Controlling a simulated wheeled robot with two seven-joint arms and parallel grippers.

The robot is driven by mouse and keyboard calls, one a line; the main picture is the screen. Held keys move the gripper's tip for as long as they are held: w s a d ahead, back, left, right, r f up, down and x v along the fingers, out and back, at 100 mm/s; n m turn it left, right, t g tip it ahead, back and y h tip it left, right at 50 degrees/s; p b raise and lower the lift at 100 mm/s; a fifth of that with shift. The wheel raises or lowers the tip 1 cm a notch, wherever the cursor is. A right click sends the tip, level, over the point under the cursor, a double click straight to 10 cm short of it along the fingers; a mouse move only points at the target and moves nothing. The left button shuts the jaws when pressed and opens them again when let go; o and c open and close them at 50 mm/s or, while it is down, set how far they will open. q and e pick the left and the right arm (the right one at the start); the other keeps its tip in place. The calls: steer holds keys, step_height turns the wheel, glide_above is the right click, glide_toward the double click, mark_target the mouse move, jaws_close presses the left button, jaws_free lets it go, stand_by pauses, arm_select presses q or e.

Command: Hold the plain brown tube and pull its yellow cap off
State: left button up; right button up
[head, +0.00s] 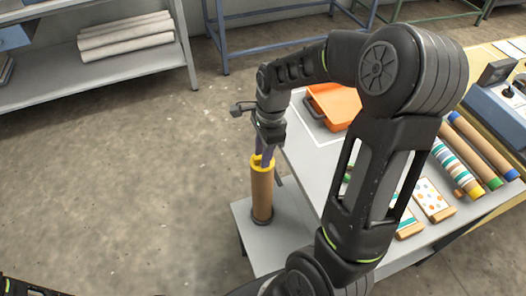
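A plain brown tube (262,196) stands upright on a low grey platform. A yellow ring-shaped cap or rim (256,161) shows at its top. My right gripper (266,153) points down from above, its fingers at the yellow top; they overlap it in the picture. I cannot tell whether they are inside the ring, around it or touching it, or how far apart they are. A dark part of my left arm shows at the bottom left corner; its gripper fingers cannot be made out.
The low grey platform (246,222) adjoins a grey table (310,165) holding an orange case (337,106), patterned pieces, a striped tube (460,167) and a brown tube with blue and green ends (482,146). A shelf (110,72) stands at upper left. Open floor lies left.

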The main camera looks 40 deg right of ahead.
jaws_close()
stand_by(0.6)
steer(key=shift+o, duration=1.2)
jaws_free()
steer(key=shift+r, duration=0.1)
steer(key=r, duration=0.5)
steer(key=d+r, duration=0.1)
steer(key=r, duration=0.1)
steer(key=shift+s+r+b, duration=0.15)
steer(key=shift+r+b, duration=0.15)
